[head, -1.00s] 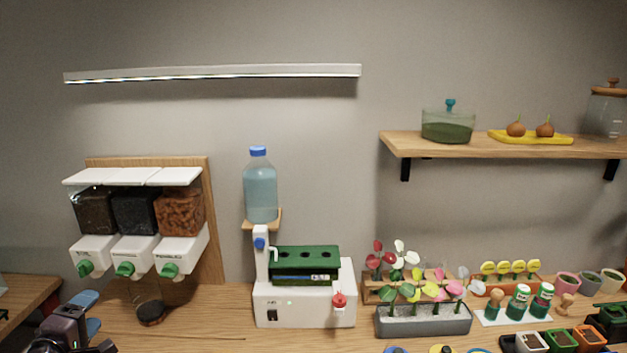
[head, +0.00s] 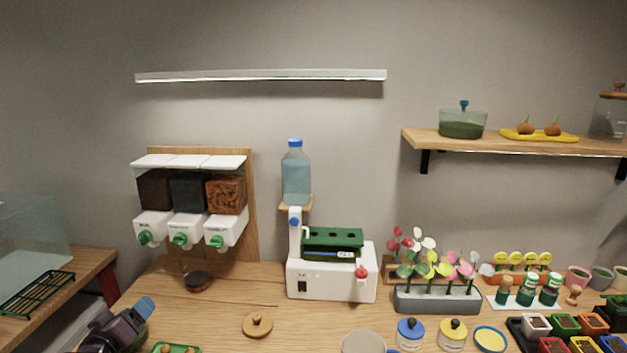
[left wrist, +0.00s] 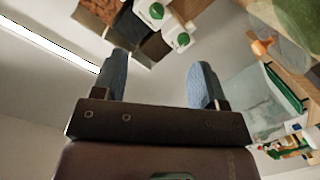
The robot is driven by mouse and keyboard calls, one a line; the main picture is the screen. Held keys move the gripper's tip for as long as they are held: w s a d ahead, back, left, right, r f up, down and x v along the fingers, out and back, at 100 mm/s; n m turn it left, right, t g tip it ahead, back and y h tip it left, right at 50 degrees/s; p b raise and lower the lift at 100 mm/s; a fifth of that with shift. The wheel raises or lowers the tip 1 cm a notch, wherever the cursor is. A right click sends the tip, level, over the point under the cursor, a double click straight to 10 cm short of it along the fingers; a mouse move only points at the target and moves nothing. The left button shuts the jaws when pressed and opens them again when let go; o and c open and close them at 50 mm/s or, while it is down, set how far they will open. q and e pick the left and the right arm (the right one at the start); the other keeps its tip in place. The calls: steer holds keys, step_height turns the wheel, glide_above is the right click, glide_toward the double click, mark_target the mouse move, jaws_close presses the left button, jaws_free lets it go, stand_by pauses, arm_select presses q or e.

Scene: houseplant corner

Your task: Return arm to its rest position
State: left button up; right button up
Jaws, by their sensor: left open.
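My left gripper (head: 143,309) is at the lower left of the head view, above the left part of the wooden table (head: 232,292). Its blue fingers also show in the left wrist view (left wrist: 160,78), spread well apart with nothing between them. The gripper is clear of the table items and apart from the dispensers. My right arm and gripper are not in the frames.
Wall dispensers (head: 190,192) with green knobs hang behind the gripper. A dark round lid-like item (head: 197,282) and a wooden lid (head: 258,325) lie to its right. A side counter with a green rack (head: 38,293) stands at the left. Several jars and pots fill the right.

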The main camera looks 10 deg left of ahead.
arm_select(q)
steer(key=s+d+f+m+g+h, duration=0.1)
steer(key=s+d+f+m+g, duration=0.3)
steer(key=s+d+f+m, duration=0.5)
steer(key=s+d+f, duration=1.1)
steer(key=shift+d+g+h+b, duration=0.25)
steer(key=shift+g+h+b, duration=0.1)
steer(key=shift+g+h, duration=0.05)
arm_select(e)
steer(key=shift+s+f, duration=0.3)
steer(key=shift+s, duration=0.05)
